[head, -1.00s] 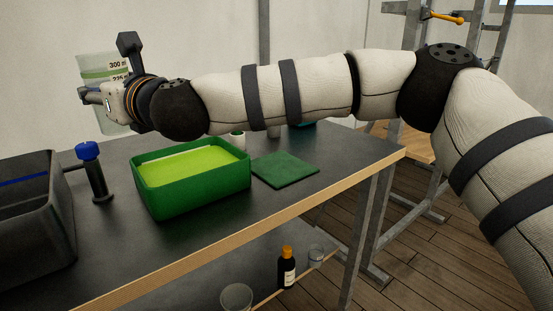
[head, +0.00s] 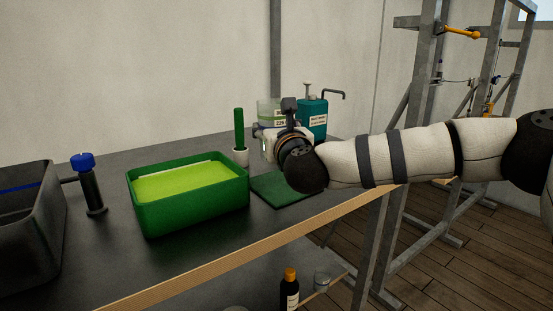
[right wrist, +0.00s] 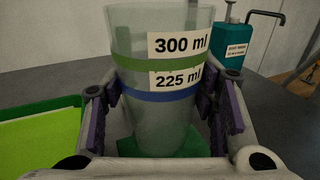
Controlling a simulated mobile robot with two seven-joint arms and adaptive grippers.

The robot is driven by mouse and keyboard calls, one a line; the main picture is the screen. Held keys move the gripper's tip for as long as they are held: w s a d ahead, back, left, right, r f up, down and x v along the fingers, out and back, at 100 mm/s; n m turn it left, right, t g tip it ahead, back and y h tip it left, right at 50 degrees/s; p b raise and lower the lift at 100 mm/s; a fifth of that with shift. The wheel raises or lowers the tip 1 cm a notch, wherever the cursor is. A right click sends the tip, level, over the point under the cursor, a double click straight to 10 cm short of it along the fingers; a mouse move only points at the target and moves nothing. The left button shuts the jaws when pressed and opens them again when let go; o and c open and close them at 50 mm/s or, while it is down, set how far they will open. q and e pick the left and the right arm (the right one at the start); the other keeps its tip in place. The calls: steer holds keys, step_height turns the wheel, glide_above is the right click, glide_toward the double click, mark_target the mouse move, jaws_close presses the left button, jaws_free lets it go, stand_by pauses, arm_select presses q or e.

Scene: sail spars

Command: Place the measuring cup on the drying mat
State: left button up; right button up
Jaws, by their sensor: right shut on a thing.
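The measuring cup (head: 268,108) is clear, with a green band, a blue band and labels reading 300 ml and 225 ml in the right wrist view (right wrist: 150,110). My right gripper (head: 262,132) is shut on it, with the fingers on either side of the cup. The cup stands upright. The drying mat (head: 276,190) is a flat green square on the table, partly hidden by my right arm. Green shows under the cup in the right wrist view; I cannot tell whether the cup touches the mat. My left gripper is not in view.
A green tub (head: 190,205) with a lime-green inside stands left of the mat. A green-handled item in a white holder (head: 240,157) stands behind the mat, and a teal pump canister (head: 313,120) behind the cup. A blue-capped dark bottle (head: 92,192) and dark bin (head: 35,230) are at left.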

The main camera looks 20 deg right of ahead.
steer(key=w+f, duration=0.2)
steer(key=f, duration=0.1)
steer(key=shift+w+d+f, duration=0.2)
steer(key=shift+w+d, duration=0.05)
steer(key=shift+d, duration=0.1)
steer(key=f, duration=0.3)
steer(key=shift+w+d+f+b, duration=0.1)
steer(key=shift+w+f+b, duration=0.1)
steer(key=shift+b, duration=0.1)
steer(key=shift+f, duration=0.1)
steer(key=o, duration=1)
steer(key=shift+f, duration=0.1)
steer(key=shift+c, duration=0.2)
steer(key=o, duration=0.4)
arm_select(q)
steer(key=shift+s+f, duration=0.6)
arm_select(e)
steer(key=shift+o, duration=0.2)
